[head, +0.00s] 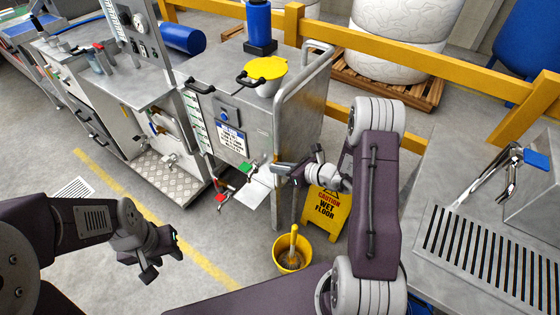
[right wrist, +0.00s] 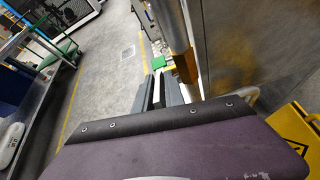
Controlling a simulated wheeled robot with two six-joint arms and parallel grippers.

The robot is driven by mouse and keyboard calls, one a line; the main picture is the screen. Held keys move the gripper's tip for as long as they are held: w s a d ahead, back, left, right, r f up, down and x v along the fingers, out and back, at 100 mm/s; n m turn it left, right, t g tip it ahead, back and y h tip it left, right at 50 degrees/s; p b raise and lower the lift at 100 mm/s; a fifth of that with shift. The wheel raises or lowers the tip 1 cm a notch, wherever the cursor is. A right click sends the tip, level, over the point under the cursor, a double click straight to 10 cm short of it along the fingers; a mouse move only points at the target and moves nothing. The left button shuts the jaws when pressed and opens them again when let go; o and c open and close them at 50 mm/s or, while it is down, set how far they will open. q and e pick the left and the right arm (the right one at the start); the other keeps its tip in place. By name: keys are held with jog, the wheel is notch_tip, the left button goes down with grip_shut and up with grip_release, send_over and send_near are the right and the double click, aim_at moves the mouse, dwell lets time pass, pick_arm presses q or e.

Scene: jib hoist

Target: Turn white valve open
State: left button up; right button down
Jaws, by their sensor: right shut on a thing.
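My right gripper (head: 277,171) is at the lower right of the steel cabinet's front, beside the row of small valves. It is shut on a small part there, which the fingers mostly hide; by its place this is the white valve's handle. In the right wrist view the two fingers (right wrist: 158,92) are close together at the valve pipework. A green valve handle (head: 246,168) is just left of the gripper, and a red valve handle (head: 221,197) is lower left. My left gripper (head: 163,262) is open and empty over the floor at the lower left.
A yellow bucket (head: 292,250) and a wet floor sign (head: 327,212) stand below my right arm. A slatted steel counter (head: 480,260) is at right. Floor at centre left is clear.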

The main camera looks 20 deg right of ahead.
jog(key=shift+w+a+r+g+h+p, duration=0.1)
jog(key=shift+r+g+h+p, duration=0.15)
jog(key=shift+g+h+p, duration=0.6)
jog(key=shift+y, duration=0.25)
jog(key=c, duration=1.7)
grip_release()
jog(key=p+v, duration=0.1)
jog(key=v, duration=0.8)
jog(key=shift+f, duration=0.1)
